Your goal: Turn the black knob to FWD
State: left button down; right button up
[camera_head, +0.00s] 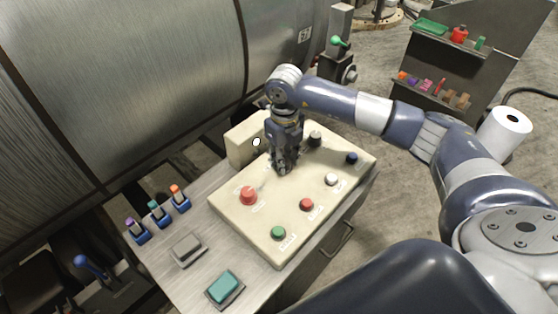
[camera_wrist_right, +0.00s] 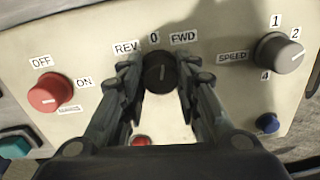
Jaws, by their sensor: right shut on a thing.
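The black knob (camera_wrist_right: 160,72) is on the cream control panel (camera_head: 230,205), with labels REV, 0 and FWD around its top in the right wrist view. A faint light mark on the knob seems to face 0, but I cannot tell for sure. My right gripper (camera_head: 284,168) points down at the panel. In the wrist view its fingers (camera_wrist_right: 160,88) are on both sides of the knob and shut on it. In the head view the gripper hides the knob. My left gripper is not in view.
A red knob (camera_wrist_right: 48,94) with OFF and ON labels is left of the black knob, and a grey SPEED knob (camera_wrist_right: 282,53) is right. Green (camera_head: 278,232), red (camera_head: 306,204), white (camera_head: 331,179) and blue (camera_head: 351,158) buttons line the panel's near side. A large metal cylinder (camera_head: 110,70) stands behind.

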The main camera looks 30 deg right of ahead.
jog(key=m+b, duration=0.1)
jog(key=m, duration=0.2)
jog(key=shift+a, duration=0.1)
jog(key=shift+m+b, duration=0.35)
jog(key=shift+m, duration=0.85)
jog(key=o, duration=1.1)
jog(key=shift+w, duration=0.1)
jog(key=shift+r, duration=0.3)
jog(key=r, duration=1.1)
jog(key=shift+a+r, duration=0.35)
